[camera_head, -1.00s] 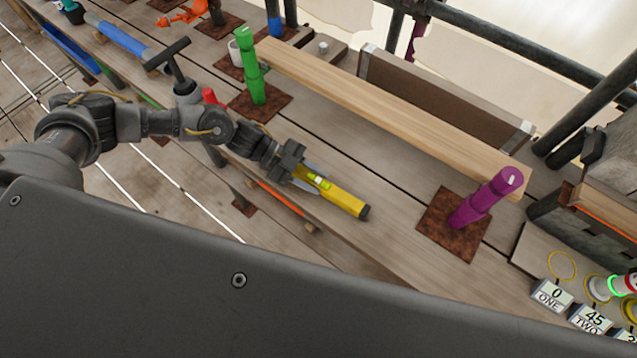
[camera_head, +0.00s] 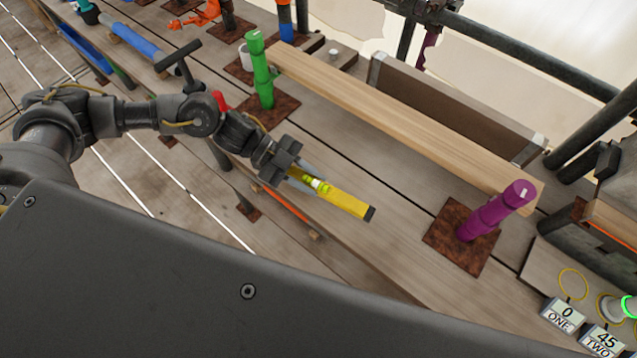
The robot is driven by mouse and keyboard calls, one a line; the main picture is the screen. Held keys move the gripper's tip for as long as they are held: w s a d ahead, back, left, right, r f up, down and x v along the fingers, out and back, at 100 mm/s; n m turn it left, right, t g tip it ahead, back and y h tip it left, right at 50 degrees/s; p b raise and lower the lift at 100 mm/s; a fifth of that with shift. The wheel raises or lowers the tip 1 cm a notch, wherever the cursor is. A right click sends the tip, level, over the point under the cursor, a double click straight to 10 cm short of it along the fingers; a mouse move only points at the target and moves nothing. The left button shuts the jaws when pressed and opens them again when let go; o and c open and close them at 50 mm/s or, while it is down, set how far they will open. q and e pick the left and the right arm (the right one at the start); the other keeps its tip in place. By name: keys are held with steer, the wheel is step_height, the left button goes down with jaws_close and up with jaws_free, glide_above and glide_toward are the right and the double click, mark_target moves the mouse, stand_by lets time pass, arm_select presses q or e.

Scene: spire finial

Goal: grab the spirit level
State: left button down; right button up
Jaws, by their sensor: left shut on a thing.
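The spirit level (camera_head: 345,202) is a yellow bar with a bright green-yellow vial and a dark end cap. It is in the middle of the head view, over the plank deck. My left gripper (camera_head: 306,180) is shut on its left end, by the vial. The level points away from the gripper toward the lower right. I cannot tell for sure whether it is clear of the planks. The end inside the jaws is hidden. My right gripper does not show.
A green post (camera_head: 262,75) and a purple post (camera_head: 490,212) stand on rusty plates. A long wooden beam (camera_head: 400,120) lies behind the level. Number signs (camera_head: 563,314) are at the lower right. The planks around the level are mostly clear.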

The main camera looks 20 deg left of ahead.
arm_select(q)
steer(key=s+a+r+b, duration=0.2)
steer(key=s+a+r, duration=0.3)
steer(key=s+r, duration=0.2)
steer(key=s, duration=0.2)
steer(key=shift+s+a, duration=0.35)
steer(key=shift+s, duration=0.05)
